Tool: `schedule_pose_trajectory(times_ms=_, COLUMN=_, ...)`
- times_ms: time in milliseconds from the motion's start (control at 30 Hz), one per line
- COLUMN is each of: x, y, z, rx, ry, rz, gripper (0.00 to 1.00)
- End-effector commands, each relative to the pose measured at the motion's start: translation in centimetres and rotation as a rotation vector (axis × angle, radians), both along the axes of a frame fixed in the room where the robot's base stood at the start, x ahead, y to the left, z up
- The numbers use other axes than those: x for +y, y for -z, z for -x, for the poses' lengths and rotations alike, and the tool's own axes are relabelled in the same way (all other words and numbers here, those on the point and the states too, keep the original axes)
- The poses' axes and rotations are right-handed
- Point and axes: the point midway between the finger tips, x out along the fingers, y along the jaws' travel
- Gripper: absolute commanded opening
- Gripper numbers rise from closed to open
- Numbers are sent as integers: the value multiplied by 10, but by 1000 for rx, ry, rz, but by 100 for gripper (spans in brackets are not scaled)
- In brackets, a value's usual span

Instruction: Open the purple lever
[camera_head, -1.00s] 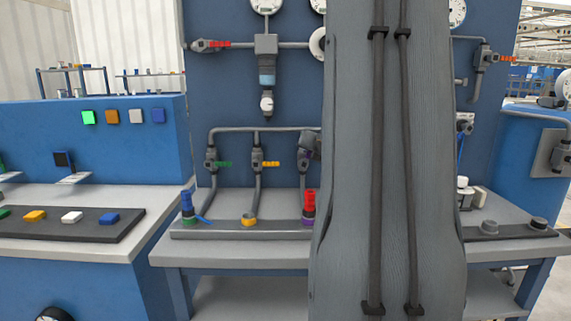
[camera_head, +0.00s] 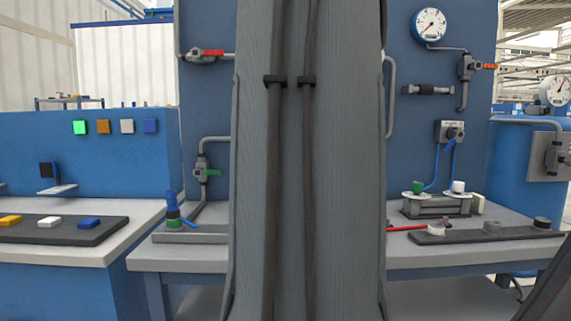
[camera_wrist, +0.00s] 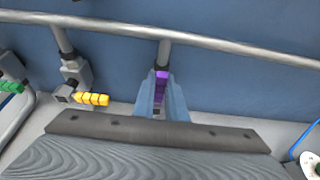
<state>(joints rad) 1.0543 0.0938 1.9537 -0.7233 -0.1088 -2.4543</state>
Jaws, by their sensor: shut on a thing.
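The purple lever (camera_wrist: 161,84) shows near the middle of the wrist view, on a valve below the grey horizontal pipe. My gripper (camera_wrist: 161,92) is shut on it, with one blue-grey finger on each side. The fingers hide the lever's edges and much of the valve body. In the head view my arm covers the purple lever and its valve, so neither shows there.
A yellow valve lever (camera_wrist: 91,99) is left of my gripper in the wrist view. A green valve lever (camera_head: 211,173) and a blue-topped fitting (camera_head: 173,205) show left of my arm. The grey pipe (camera_wrist: 200,41) runs just above the gripper.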

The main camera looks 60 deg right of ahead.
Motion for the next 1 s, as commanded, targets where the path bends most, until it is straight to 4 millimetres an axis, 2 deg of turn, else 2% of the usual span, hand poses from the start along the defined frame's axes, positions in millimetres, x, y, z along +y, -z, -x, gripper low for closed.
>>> schedule_pose_trajectory(times_ms=500, x=-3, y=-2, z=1, rx=9, ry=2, rz=11, gripper=0)
schedule_pose_trajectory(times_ms=533, x=-3, y=-2, z=1, rx=9, ry=2, rz=12, gripper=13)
schedule_pose_trajectory(times_ms=633, x=-3, y=-2, z=1, rx=9, ry=2, rz=11, gripper=30)
schedule_pose_trajectory(times_ms=1000, x=1, y=-3, z=4, rx=9, ry=4, rz=10, gripper=30)
